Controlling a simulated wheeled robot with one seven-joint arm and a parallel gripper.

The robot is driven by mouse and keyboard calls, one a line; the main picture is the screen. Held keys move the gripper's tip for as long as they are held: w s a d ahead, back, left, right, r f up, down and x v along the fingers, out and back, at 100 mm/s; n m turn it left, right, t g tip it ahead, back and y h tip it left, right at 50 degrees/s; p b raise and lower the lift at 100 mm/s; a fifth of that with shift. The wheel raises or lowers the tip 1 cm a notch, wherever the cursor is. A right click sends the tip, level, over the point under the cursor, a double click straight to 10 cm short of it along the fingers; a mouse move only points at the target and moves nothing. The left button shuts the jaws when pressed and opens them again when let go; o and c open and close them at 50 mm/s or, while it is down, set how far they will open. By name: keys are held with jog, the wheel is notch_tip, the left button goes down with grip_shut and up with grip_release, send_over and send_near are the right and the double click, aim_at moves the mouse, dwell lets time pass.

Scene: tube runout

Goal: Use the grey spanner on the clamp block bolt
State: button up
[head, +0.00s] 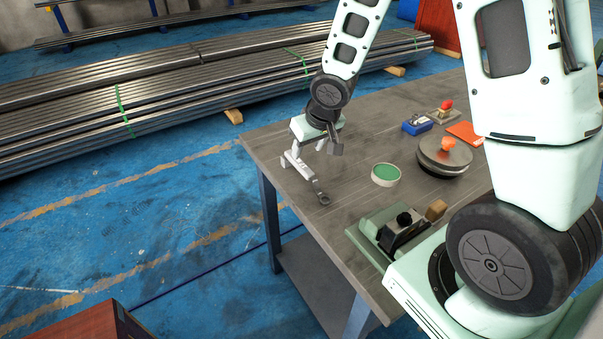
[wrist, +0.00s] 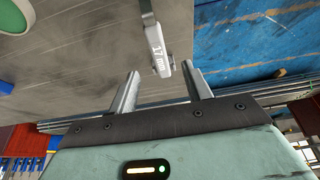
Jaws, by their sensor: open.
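The grey spanner (head: 305,172) lies near the left edge of the table, its dark ring end toward the front. In the wrist view its pale handle (wrist: 154,42), marked 17 mm, points toward the gap between my fingertips. My gripper (head: 303,151) is open at the handle's far end. In the wrist view both fingers (wrist: 160,72) stand apart, one on each side of the handle's line; I cannot tell how high they are above it. The clamp block (head: 402,231) with a black bolt head (head: 404,219) sits on a green base at the table's front, partly behind my arm.
A green-topped round tin (head: 385,175) is right of the spanner. Behind it are a round metal piece with an orange knob (head: 446,157), a blue box (head: 417,125) and an orange card (head: 465,133). A wooden piece (head: 436,210) is beside the clamp block.

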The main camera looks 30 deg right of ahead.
aim_at(302, 165)
jog(key=x, duration=0.9)
jog(key=shift+d+f+b, duration=0.15)
jog(key=shift+f+b, duration=0.25)
grip_shut()
